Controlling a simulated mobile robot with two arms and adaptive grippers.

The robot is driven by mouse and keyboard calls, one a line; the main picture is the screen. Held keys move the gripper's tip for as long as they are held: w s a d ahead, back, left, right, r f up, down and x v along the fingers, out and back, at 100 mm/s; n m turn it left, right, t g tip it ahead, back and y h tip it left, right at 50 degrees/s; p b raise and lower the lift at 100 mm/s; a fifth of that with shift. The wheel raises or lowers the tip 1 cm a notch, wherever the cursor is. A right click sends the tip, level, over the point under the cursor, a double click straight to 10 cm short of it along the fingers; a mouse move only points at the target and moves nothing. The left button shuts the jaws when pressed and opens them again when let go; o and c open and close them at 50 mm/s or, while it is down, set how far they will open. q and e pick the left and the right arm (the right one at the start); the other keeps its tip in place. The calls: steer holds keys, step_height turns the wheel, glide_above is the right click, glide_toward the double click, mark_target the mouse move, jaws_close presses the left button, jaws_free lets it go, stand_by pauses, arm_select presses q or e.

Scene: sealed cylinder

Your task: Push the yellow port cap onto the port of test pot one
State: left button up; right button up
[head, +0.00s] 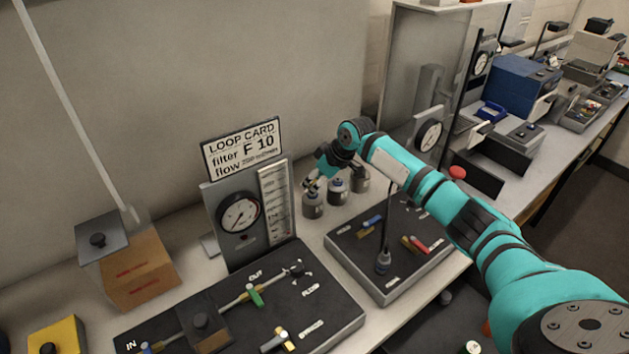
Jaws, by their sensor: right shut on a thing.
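Three small grey metal pots stand in a row behind the two black panels: a front left pot (313,207), a middle pot (338,193) and a back right pot (360,181). I cannot read which one is test pot one. My right gripper (312,186) reaches in from the right and points down at the top of the front left pot. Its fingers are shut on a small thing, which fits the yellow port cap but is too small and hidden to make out. The pot's port is also hidden. My left gripper is not in view.
A gauge stand (240,217) with a loop card (242,148) rises left of the pots. A black valve panel (345,318) lies in front, and a second panel (425,260) with a standing rod lies below my right arm. A glass screen (425,70) stands behind.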

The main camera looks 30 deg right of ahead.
steer(key=shift+f, duration=0.2)
steer(key=o, duration=1.1)
steer(key=v, duration=1.2)
